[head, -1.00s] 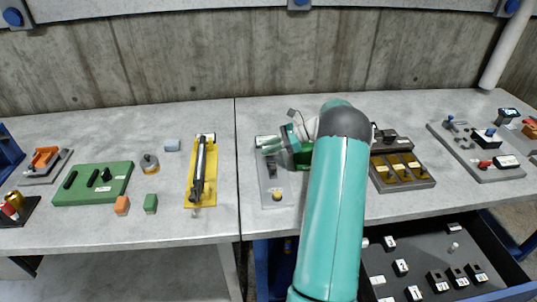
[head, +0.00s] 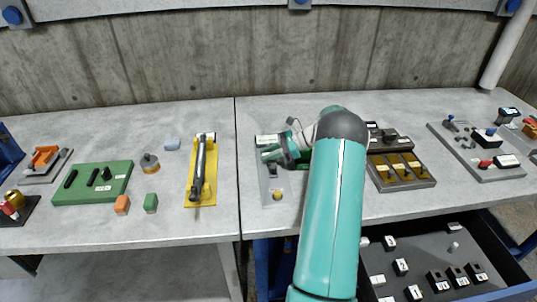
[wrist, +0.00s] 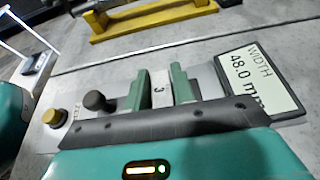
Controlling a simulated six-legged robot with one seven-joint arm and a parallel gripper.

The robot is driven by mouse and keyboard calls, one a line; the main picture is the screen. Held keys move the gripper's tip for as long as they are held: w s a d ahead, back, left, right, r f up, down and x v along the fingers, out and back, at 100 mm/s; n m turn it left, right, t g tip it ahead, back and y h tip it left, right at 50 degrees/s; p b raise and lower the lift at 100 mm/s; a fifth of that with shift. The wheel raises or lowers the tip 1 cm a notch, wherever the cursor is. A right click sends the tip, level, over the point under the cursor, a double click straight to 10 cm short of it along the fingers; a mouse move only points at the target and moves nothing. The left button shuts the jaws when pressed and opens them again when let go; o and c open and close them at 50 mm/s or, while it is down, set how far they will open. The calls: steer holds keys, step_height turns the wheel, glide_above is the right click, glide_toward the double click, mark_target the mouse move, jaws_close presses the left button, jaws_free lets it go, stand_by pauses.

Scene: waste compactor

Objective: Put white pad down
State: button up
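The white pad (wrist: 161,88) is a small pale block with a dark mark, between my gripper's two green fingers in the wrist view. My gripper (wrist: 160,87) appears closed against both its sides; its underside is hidden. In the head view my gripper (head: 285,154) is over the grey plate (head: 270,185) left of my arm, and the pad cannot be made out there. The wrist view shows the plate's display (wrist: 250,78) reading "WIDTH 48.0 mm", a dark round knob (wrist: 97,101) and a brass button (wrist: 51,117).
A yellow stand (head: 200,170) with a dark bar is to the left, beyond the table seam. A green slotted block (head: 92,184) lies farther left. A dark tray (head: 402,172) is right of my arm. An open drawer (head: 440,262) below holds several labelled blocks.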

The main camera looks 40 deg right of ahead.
steer(key=v, duration=1.2)
steer(key=a+r+n+g+h, duration=0.25)
steer(key=a+r, duration=0.25)
steer(key=a, duration=0.4)
steer(key=w+a+r+n+g+h, duration=0.1)
steer(key=a+r+n, duration=0.3)
steer(key=a, duration=0.5)
steer(key=a+r+n+g+h, duration=0.25)
steer(key=a+r, duration=0.25)
steer(key=a, duration=0.4)
steer(key=s+a+r+n+t+h, duration=0.1)
steer(key=s+a+n+t+h, duration=0.3)
steer(key=s+a+n, duration=1.1)
steer(key=s+a+h, duration=0.1)
steer(key=s+a, duration=0.2)
steer(key=s, duration=0.1)
steer(key=shift+s+a+n, duration=0.35)
steer(key=shift+a+n, duration=0.05)
steer(key=shift+s, duration=0.15)
